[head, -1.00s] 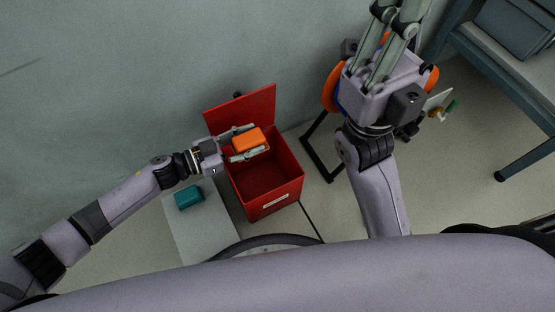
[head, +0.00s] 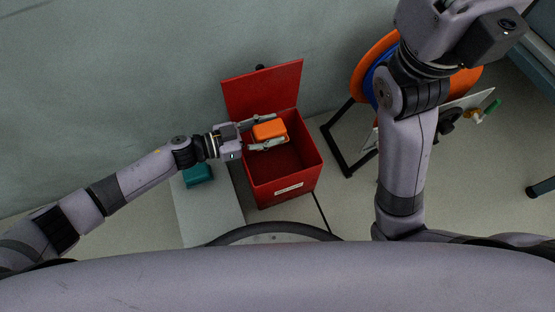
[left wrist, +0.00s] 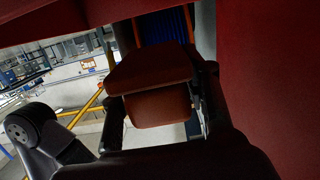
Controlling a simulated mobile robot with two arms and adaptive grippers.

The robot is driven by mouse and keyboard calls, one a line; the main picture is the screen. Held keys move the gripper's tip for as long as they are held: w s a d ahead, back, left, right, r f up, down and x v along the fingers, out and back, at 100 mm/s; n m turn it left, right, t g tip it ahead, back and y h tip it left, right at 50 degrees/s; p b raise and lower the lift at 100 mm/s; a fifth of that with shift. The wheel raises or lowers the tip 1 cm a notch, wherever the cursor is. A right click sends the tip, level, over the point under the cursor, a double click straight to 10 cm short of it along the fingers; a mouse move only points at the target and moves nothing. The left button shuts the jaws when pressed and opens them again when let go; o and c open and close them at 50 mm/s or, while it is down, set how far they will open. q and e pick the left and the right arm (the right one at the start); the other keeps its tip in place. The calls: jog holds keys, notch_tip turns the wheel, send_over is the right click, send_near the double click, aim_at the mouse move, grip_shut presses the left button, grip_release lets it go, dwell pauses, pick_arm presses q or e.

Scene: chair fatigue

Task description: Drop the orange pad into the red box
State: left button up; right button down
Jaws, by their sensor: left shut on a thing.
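The orange pad (head: 269,130) is held between the two fingers of my left gripper (head: 266,132), over the back left part of the red box (head: 285,190). The box's lid stands open against the wall side, and its inside looks empty from the head view. In the left wrist view the pad (left wrist: 155,80) sits dark orange between the fingers, with red surfaces close by above and to the right. My right arm is at the right of the head view; its gripper's fingers are out of the frame.
A teal block (head: 197,174) lies on a grey surface (head: 208,212) left of the box. An orange and blue reel (head: 366,80) on a black stand is right of the box, partly hidden by my right arm. A table leg (head: 541,187) shows at the far right.

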pick_arm(q)
jog(key=o, duration=1.2)
jog(key=v, duration=1.2)
